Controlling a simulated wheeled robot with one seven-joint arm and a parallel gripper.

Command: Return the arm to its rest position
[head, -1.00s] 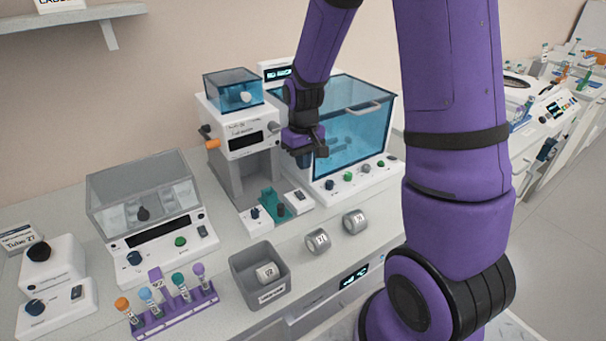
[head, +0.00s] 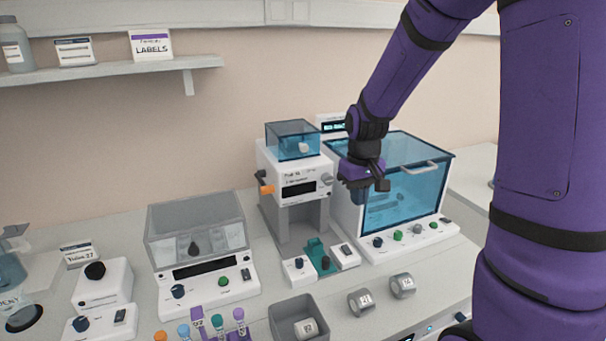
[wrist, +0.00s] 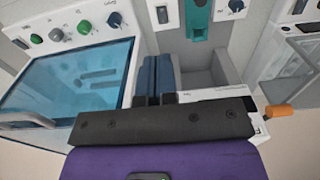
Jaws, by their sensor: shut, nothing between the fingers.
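My purple arm comes in from the upper right of the head view and bends down to my gripper (head: 358,188). My gripper is shut and empty. It hangs in the air in front of the left part of the blue-windowed cabinet (head: 415,198), to the right of the white press-like machine (head: 297,178) with an orange knob. In the wrist view, the two dark blue fingers (wrist: 157,78) lie side by side, closed. That view also shows the cabinet's blue window (wrist: 75,85) at left and a teal part (wrist: 197,18) at top.
A clear-lidded device (head: 196,235), a grey bin (head: 299,318) with a labelled roll, two loose rolls (head: 403,286) and a tube rack (head: 215,333) stand along the bench. A shelf (head: 110,72) hangs on the wall. The air above the bench's left half is clear.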

